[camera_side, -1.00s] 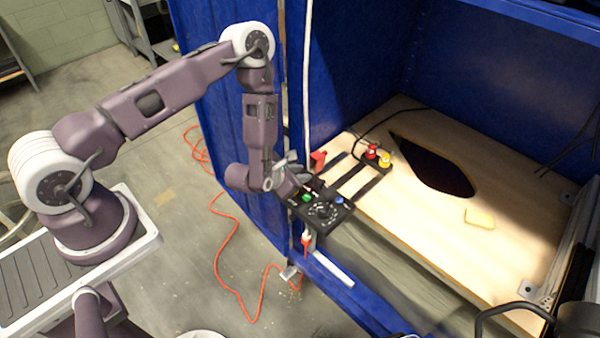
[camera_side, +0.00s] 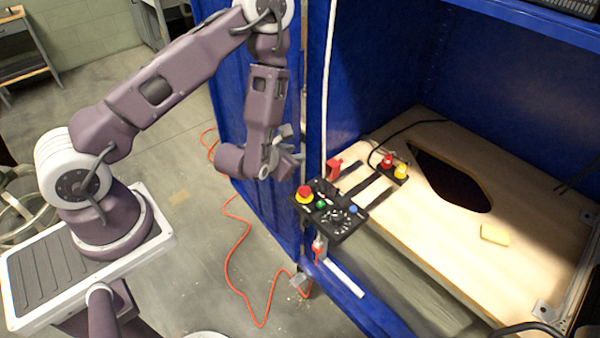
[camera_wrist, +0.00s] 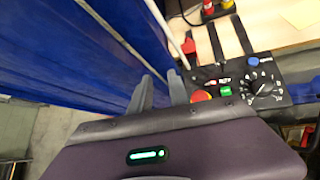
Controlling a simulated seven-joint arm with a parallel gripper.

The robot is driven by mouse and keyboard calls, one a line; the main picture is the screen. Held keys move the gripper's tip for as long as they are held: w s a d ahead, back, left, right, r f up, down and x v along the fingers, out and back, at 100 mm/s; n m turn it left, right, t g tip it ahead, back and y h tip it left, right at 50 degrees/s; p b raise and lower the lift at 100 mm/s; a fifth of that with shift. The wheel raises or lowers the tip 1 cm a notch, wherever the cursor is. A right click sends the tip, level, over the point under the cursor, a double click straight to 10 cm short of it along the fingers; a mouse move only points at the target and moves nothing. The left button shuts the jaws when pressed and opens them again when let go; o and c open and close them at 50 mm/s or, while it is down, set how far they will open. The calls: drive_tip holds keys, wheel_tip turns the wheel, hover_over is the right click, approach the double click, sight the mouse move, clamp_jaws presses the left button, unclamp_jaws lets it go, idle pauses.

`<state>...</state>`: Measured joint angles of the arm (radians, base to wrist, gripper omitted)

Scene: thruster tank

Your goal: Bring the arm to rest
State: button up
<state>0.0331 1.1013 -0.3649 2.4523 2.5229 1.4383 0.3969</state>
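My gripper (camera_side: 292,148) hangs in the air just left of and above the black control panel (camera_side: 345,222), apart from it. In the wrist view its two fingers (camera_wrist: 160,80) stand apart with nothing between them. The panel carries a red button (camera_side: 305,194), a green button (camera_side: 321,204), a blue button (camera_side: 353,209) and a dial (camera_side: 337,215). The wrist view shows the red button (camera_wrist: 202,96), partly covered by my gripper's body, the green button (camera_wrist: 225,91) and the dial (camera_wrist: 264,84). My arm is bent, with its forearm pointing down.
Blue walls (camera_side: 375,70) stand close behind and beside my gripper. An orange cable (camera_side: 235,250) runs along the floor.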

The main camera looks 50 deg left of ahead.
drive_tip(key=s+a+r+n+g+y, duration=0.15)
drive_tip(key=a+r+n+y, duration=0.25)
drive_tip(key=a+r+n, duration=0.5)
drive_tip(key=s+a+r+n+g+y, duration=0.2)
drive_tip(key=s+r+n, duration=0.2)
drive_tip(key=s+r, duration=0.2)
drive_tip(key=s+a+r+n+g+y, duration=0.3)
drive_tip(key=s+r+n, duration=0.1)
drive_tip(key=s+r, duration=0.2)
drive_tip(key=s+d+r+n+g+h, duration=0.1)
drive_tip(key=s+d+n+g+h, duration=0.4)
drive_tip(key=s+n, duration=0.55)
drive_tip(key=d+r+n+t+h, duration=0.2)
drive_tip(key=d+n+t+h, duration=0.1)
drive_tip(key=d, duration=0.5)
drive_tip(key=d+r+n+t+h, duration=0.3)
drive_tip(key=d+n+t+h, duration=0.1)
drive_tip(key=d, duration=0.4)
drive_tip(key=shift+s+r+n+h, duration=0.25)
drive_tip(key=shift+s+n, duration=0.2)
drive_tip(key=shift+n, duration=0.3)
